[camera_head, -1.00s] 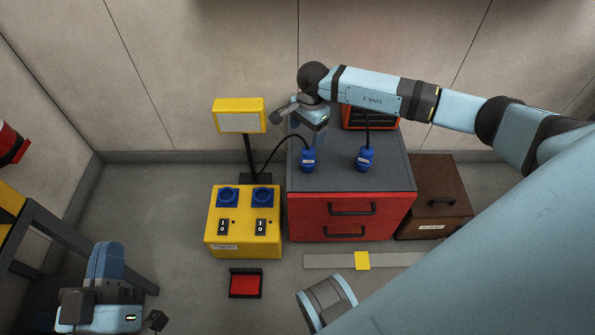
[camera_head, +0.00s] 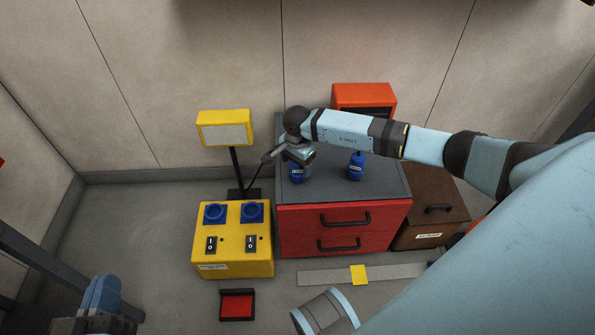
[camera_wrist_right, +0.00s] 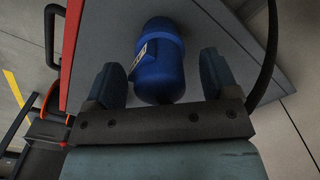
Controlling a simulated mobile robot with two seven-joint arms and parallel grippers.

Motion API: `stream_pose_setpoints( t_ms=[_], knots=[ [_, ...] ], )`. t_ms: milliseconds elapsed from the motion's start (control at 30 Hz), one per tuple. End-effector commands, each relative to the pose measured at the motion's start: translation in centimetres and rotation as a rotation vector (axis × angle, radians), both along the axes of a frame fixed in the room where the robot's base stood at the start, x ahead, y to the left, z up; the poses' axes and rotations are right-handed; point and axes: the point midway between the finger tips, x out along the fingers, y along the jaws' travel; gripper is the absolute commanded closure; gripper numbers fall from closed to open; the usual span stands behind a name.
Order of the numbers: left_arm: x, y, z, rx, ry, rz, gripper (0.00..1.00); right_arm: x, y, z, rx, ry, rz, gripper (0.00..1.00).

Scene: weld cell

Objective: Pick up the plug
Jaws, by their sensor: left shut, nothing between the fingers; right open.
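Two blue plugs with white labels stand on the grey top of the red drawer cabinet. The left plug (camera_head: 297,174) is partly covered by my right gripper (camera_head: 303,153) in the head view. The other plug (camera_head: 356,167) stands to its right, apart from the gripper. In the right wrist view a blue plug (camera_wrist_right: 160,75) lies between the two spread fingers of my right gripper (camera_wrist_right: 163,72), with a visible gap on each side. My left gripper (camera_head: 101,280) is at the bottom left of the head view, shut and empty, far from the plugs.
A yellow box (camera_head: 233,262) with two blue sockets and switches stands left of the red cabinet (camera_head: 343,218). A yellow-framed panel (camera_head: 224,129) rises behind it. An orange-red unit (camera_head: 364,95) stands at the cabinet's back. A brown case (camera_head: 430,229) stands at right.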

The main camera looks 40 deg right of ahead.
Motion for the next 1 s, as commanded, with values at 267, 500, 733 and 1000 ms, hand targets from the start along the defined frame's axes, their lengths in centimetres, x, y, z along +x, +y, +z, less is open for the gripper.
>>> stream_pose_setpoints(
  t_ms=[267, 500, 733, 1000],
  knots=[
    [-0.03, -0.06, -0.72, 0.011, 0.023, -0.008, 1.0, -0.04, -0.09, -1.27, -0.001, 0.001, -0.001, 0.2],
    [-0.03, -0.07, -0.71, 0.011, 0.022, -0.008, 1.0, -0.05, -0.07, -1.24, -0.001, 0.001, -0.001, 0.52],
    [-0.03, -0.07, -0.72, 0.011, 0.022, -0.008, 1.0, -0.06, -0.06, -1.26, -0.001, 0.001, -0.001, 0.82],
    [-0.03, -0.07, -0.6, 0.01, 0.022, -0.008, 1.0, -0.1, -0.06, -1.08, -0.001, 0.002, 0.0, 0.82]
  ],
)
